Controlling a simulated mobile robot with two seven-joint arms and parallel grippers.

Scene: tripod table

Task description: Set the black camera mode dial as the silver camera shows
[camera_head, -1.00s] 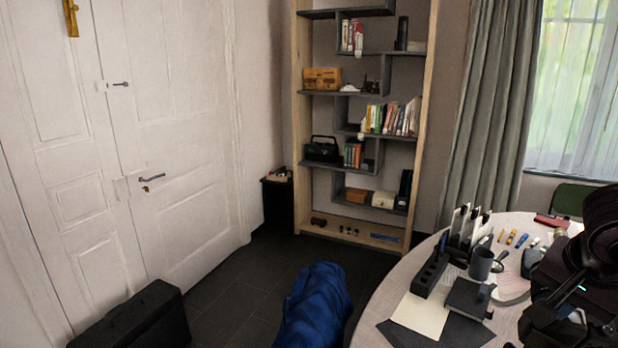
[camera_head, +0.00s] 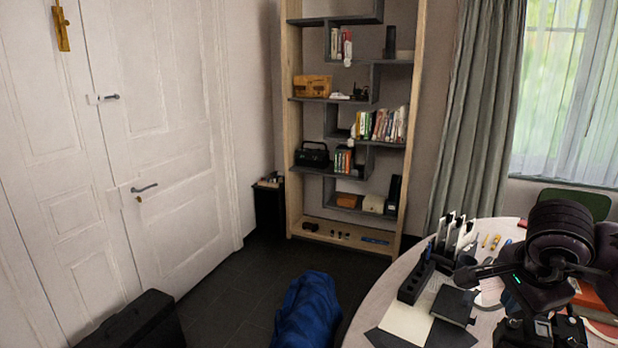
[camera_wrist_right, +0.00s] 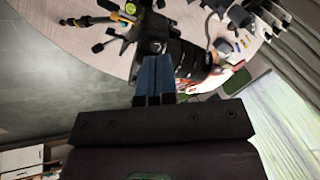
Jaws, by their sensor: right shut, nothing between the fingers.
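A black camera (camera_head: 545,330) stands at the lower right edge of the head view, partly cut off. In the right wrist view the black camera (camera_wrist_right: 150,30) shows with a thick lens and dark mount arms. My right gripper (camera_head: 515,300) is beside and above it, with the hand coming in from the right. In the wrist view the right fingers (camera_wrist_right: 155,75) are together and empty, overlapping the camera; whether they touch it I cannot tell. The mode dial cannot be made out. I cannot identify the silver camera in these frames. My left gripper is out of view.
The round table (camera_head: 365,320) carries a black holder (camera_head: 415,283), a dark box (camera_head: 452,305), a pale sheet (camera_head: 407,320) and small yellow items. A blue fabric thing (camera_head: 308,315) and a black case (camera_head: 135,320) are near the floor. A shelf (camera_head: 290,150) stands behind.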

